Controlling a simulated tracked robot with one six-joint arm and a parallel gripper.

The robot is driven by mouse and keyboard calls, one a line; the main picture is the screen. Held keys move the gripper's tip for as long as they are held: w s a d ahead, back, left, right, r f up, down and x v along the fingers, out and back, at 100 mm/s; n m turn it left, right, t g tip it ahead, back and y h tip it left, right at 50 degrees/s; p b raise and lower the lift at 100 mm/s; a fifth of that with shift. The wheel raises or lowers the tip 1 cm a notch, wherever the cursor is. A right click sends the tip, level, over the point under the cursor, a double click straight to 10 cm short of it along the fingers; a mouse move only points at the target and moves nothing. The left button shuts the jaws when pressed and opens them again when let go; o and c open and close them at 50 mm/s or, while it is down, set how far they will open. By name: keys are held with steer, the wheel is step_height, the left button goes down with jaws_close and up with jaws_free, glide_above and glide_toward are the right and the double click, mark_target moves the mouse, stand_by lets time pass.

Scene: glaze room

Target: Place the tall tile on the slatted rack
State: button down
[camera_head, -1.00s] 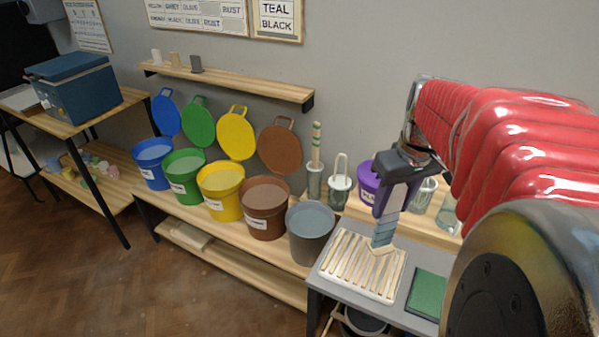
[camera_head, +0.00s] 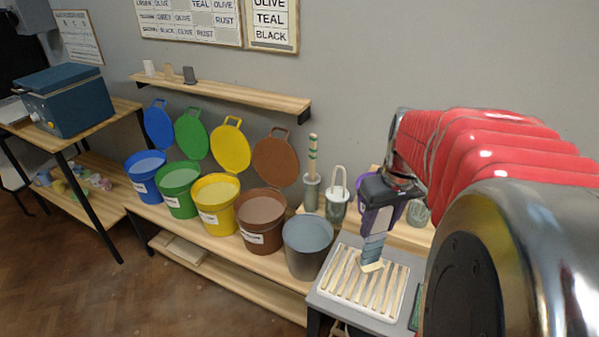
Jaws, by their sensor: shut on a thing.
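The tall tile (camera_head: 374,249) is blue-grey with banded shades and a cream lower end. My gripper (camera_head: 376,222), with purple fingers, is shut on its upper part and holds it nearly upright, slightly tilted. The slatted rack (camera_head: 345,299), pale wooden slats on a light tray, stands on the grey table at lower right. The tile's lower end is over the rear middle of the rack; I cannot tell whether it touches the slats. The slats in front of it are bare.
A grey bucket (camera_head: 308,246) stands just left of the rack, beside brown (camera_head: 262,222), yellow, green and blue buckets on a wooden bench. A green pad (camera_head: 415,309) lies right of the rack, mostly hidden by my arm. Jars with tools (camera_head: 337,204) stand behind.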

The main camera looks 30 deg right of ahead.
mark_target(374, 240)
steer(key=shift+f, duration=1.05)
steer(key=shift+f, duration=1.75)
steer(key=c, duration=1.1)
jaws_free()
steer(key=shift+f, duration=0.1)
steer(key=r, duration=0.4)
steer(key=s+r, duration=0.1)
steer(key=r, duration=0.7)
steer(key=shift+s+a, duration=0.1)
steer(key=shift+s, duration=0.25)
